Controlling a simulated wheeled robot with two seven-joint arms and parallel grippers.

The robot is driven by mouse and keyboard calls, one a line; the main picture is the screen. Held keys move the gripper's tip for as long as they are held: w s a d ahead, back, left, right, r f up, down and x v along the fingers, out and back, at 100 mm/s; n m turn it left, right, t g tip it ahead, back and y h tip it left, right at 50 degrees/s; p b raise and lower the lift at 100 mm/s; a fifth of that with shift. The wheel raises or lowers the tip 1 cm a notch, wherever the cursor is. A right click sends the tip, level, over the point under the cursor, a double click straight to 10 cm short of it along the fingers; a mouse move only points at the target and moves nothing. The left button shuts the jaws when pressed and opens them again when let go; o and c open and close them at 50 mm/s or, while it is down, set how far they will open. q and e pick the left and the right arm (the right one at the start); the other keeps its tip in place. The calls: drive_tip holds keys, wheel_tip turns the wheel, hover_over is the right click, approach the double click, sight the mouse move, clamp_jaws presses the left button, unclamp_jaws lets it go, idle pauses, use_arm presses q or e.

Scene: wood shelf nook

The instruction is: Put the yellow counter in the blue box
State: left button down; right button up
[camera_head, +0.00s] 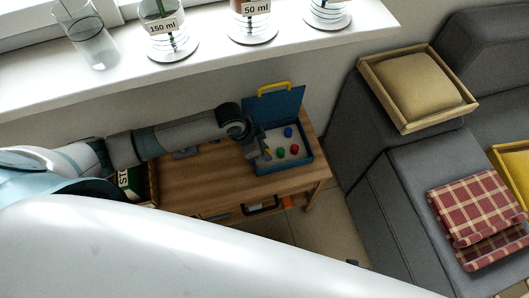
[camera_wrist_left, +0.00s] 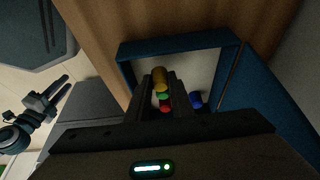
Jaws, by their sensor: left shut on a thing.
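The yellow counter (camera_wrist_left: 160,79) is a small yellow piece between the fingertips of my left gripper (camera_wrist_left: 158,90), which is shut on it. In the head view my left gripper (camera_head: 263,154) is at the left part of the open blue box (camera_head: 288,167), over its pale interior. In the wrist view the blue box (camera_wrist_left: 178,46) shows its rim around the fingers, and the counter appears over the inside. I cannot tell the exact height of the counter above the box floor.
Red, green and blue counters (camera_head: 288,132) are in the box. Its blue lid (camera_head: 276,106) with a yellow handle stands open at the back. The box rests on a wooden table (camera_head: 205,183). A windowsill (camera_head: 120,75) with glass vessels is behind; a grey sofa (camera_head: 410,185) is right.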

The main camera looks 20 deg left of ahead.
use_arm(q)
drive_tip(key=shift+f, duration=0.9)
use_arm(e)
drive_tip(key=shift+w+r, duration=0.15)
drive_tip(key=shift+r, duration=0.1)
use_arm(q)
drive_tip(key=shift+f, duration=0.15)
drive_tip(key=c, duration=1.6)
unclamp_jaws()
drive_tip(key=shift+o, duration=0.2)
